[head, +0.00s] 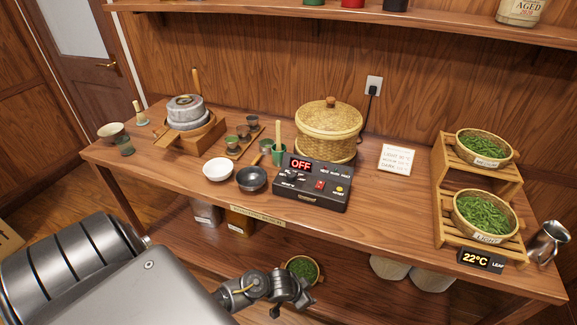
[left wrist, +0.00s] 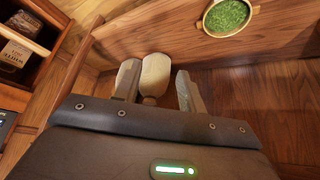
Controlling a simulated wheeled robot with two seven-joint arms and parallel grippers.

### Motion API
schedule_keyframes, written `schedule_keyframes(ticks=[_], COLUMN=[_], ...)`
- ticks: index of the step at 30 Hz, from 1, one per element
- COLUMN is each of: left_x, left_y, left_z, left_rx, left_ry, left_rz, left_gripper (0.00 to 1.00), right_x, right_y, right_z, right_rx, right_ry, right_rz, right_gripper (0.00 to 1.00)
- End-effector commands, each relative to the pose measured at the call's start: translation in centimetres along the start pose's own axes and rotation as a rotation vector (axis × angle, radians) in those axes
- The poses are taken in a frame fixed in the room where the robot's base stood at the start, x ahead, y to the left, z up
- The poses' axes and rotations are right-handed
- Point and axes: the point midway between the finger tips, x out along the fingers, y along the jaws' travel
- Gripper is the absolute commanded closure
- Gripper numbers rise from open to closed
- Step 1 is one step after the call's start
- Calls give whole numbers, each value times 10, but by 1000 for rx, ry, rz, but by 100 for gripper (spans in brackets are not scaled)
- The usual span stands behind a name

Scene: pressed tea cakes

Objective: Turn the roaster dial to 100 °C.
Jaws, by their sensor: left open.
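The roaster control box (head: 312,198) is a black unit near the table's front edge, with a red display (head: 301,165) reading OFF. A red switch (head: 320,185) and a yellow button (head: 338,189) sit on its sloped top. The dial is too small and dark to make out its pointer. A lidded woven basket (head: 328,130) stands right behind the box. My left gripper (head: 288,303) is low in front of the table, apart from the box. In the left wrist view its two fingers (left wrist: 159,90) are spread, with a pale rounded object (left wrist: 155,74) visible between them. My right gripper is out of view.
A black bowl (head: 251,179), a white bowl (head: 218,169) and a green cup (head: 279,154) crowd the box's left side. A wooden rack (head: 440,165) with leaf baskets stands at the right. The tabletop right of the box is mostly clear.

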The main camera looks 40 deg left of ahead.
Motion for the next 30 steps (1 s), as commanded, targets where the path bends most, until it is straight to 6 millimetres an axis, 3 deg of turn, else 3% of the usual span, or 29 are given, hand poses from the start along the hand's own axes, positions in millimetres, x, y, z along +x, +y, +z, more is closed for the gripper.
schedule_keyframes(ticks=[1, 3, 13, 17, 23, 26, 30], left_x=[-26, -51, -166, -176, -184, -192, -218], left_y=[0, 3, 12, 1, -30, -56, -110], left_z=[-32, -62, -172, -196, -225, -238, -254], left_rx=[27, 58, 207, 256, 298, 305, 273], left_ry=[32, 62, 204, 226, 213, 183, 104], left_rz=[-2, -5, -45, -36, -13, -10, -24], left_gripper=[60, 60, 60, 60, 60, 60, 60], right_x=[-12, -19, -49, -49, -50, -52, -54], right_y=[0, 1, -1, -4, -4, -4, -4], right_z=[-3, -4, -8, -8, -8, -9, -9], right_rx=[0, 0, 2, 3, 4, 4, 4], right_ry=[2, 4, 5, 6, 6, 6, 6], right_rz=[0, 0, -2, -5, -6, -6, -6], right_gripper=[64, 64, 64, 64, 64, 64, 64])
